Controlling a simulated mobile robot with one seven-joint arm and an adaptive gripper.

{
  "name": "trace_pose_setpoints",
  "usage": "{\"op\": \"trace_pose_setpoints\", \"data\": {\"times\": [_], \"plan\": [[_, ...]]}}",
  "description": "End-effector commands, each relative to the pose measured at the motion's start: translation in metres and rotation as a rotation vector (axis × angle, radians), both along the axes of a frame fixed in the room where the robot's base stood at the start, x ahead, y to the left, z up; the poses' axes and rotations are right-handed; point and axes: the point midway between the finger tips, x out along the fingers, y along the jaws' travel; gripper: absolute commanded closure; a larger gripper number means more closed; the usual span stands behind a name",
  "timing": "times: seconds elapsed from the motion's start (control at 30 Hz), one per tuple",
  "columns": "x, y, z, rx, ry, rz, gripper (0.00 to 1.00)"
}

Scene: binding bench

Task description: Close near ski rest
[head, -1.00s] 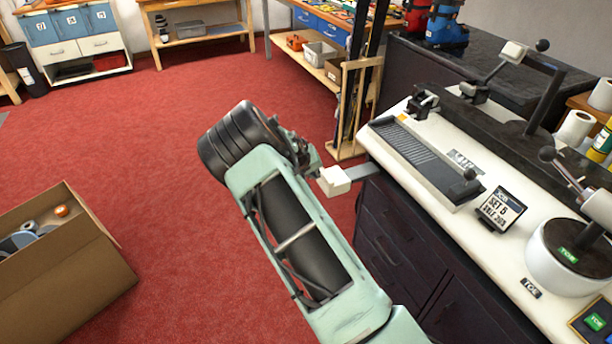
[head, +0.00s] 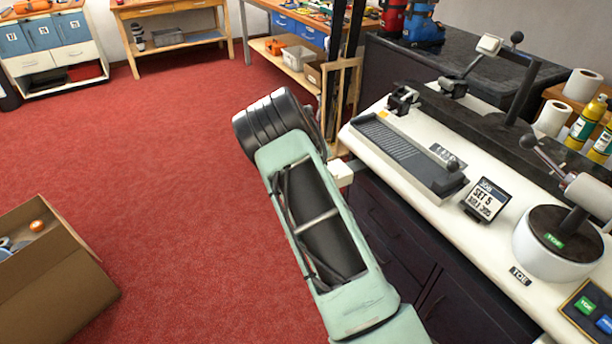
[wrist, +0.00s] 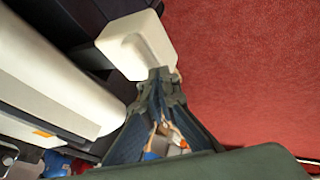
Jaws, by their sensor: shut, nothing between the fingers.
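The near ski rest, a white block (head: 341,173), sits just off the front edge of the white-topped bench (head: 497,254), low beside its dark drawers. Its grey arm is hidden in the head view now. In the wrist view the white block (wrist: 137,45) fills the space just ahead of my gripper (wrist: 160,75). My gripper is shut and empty, with its tips against or very close to the block; I cannot tell if they touch. In the head view my own arm hides the gripper.
A wooden rack (head: 343,95) with upright skis stands close behind my wrist. An open cardboard box (head: 62,285) sits on the floor at left. Red carpet (head: 170,170) is clear between them. The bench carries a job display (head: 486,200) and a toe clamp.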

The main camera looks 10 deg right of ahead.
Motion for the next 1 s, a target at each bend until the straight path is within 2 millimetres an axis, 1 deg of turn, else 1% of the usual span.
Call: {"op": "trace_pose_setpoints", "data": {"times": [0.03, 0.2, 0.33, 0.4, 0.6, 1.0], "plan": [[0.004, -0.017, -0.003, 0.0, -0.003, -0.006, 1.0], [0.016, -0.052, -0.002, -0.001, -0.002, -0.006, 1.0], [0.021, -0.071, -0.002, -0.001, 0.0, -0.005, 1.0], [0.024, -0.077, -0.001, -0.001, 0.001, -0.003, 1.0], [0.027, -0.086, 0.0, -0.002, 0.002, -0.001, 1.0], [0.027, -0.088, 0.001, -0.004, 0.0, -0.001, 1.0]]}}
